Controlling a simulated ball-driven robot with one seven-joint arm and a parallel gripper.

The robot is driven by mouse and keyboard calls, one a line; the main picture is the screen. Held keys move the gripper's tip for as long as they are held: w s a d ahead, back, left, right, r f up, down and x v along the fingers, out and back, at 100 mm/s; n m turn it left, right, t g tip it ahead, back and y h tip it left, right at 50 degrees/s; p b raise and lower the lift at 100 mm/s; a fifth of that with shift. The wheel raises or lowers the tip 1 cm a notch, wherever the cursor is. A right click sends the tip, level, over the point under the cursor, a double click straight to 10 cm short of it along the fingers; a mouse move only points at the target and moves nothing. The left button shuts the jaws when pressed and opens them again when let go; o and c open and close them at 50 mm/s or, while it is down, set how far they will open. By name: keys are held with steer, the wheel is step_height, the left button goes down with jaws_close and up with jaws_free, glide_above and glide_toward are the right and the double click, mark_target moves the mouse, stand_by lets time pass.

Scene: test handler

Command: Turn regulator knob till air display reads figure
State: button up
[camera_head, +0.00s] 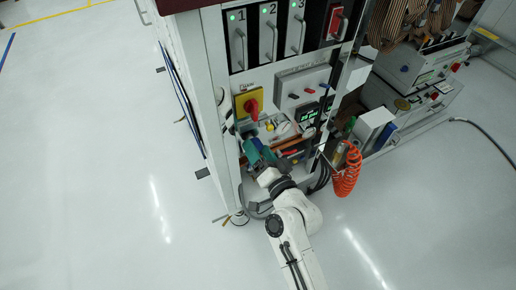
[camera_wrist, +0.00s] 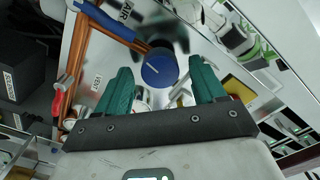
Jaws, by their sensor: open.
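The regulator knob (camera_wrist: 159,68) is a round blue knob with a white pointer line, seen in the wrist view just beyond my fingers. My gripper (camera_wrist: 162,78) has two teal fingers spread apart, one to each side of the knob in the picture. I cannot tell whether they touch it. In the head view my gripper (camera_head: 254,148) reaches into the lower bay of the cabinet and hides the knob. A dark display with green digits (camera_head: 307,115), likely the air display, sits right of and above the gripper; its figure is too small to read.
A red rotary switch on a yellow plate (camera_head: 249,104) sits just above my gripper. An orange coiled hose (camera_head: 346,172) hangs at the right. Copper pipe (camera_wrist: 77,60) and a blue-handled valve (camera_wrist: 104,20) lie left of the knob. Open floor (camera_head: 90,160) spreads left.

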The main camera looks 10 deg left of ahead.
steer(key=b+v, duration=0.1)
steer(key=v, duration=0.9)
steer(key=s+d+f+n+g+h, duration=0.1)
steer(key=s+d+f+g+h, duration=0.3)
steer(key=s+d, duration=0.5)
steer(key=s+d+f+g+h, duration=0.25)
steer(key=s+d+g, duration=0.25)
steer(key=s+d, duration=0.35)
steer(key=s+d+f+n+g+h, duration=0.1)
steer(key=s+d+f+g+h, duration=0.3)
steer(key=s+d, duration=0.55)
step_height(320, 180, up, 29)
steer(key=w+g+p, duration=0.1)
steer(key=p, duration=2.7)
steer(key=shift+w, duration=0.15)
steer(key=shift+a+f, duration=0.1)
